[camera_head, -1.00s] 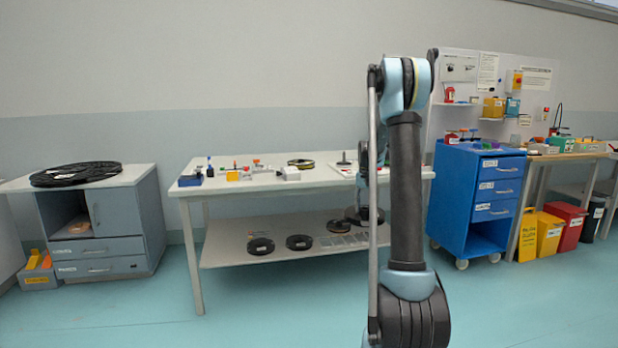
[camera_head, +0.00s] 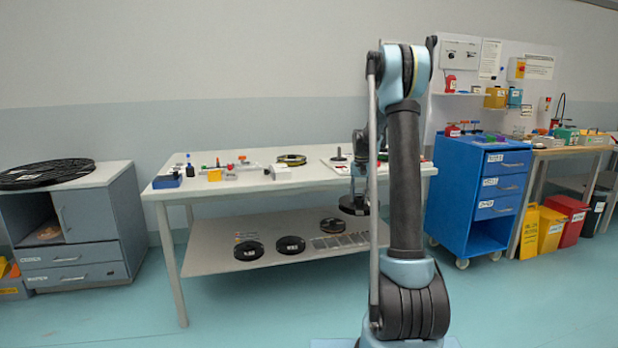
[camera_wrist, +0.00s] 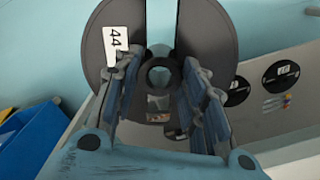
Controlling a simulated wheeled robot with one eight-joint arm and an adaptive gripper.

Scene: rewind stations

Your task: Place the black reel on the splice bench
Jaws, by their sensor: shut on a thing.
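A black reel (camera_head: 353,205) with a white label reading 44 hangs from my gripper (camera_wrist: 157,75). In the wrist view the reel (camera_wrist: 210,45) fills the upper middle, and both fingers are shut on its central hub. In the head view the reel is in front of the white bench, below top height, with the lower shelf behind it; my arm partly hides the gripper. The long white bench (camera_head: 225,186) stands at centre; I cannot read any name marking it as the splice bench.
More black reels (camera_head: 291,245) lie on the lower shelf (camera_head: 215,258). A blue cart (camera_head: 450,190) stands right, a grey cabinet (camera_head: 120,215) left.

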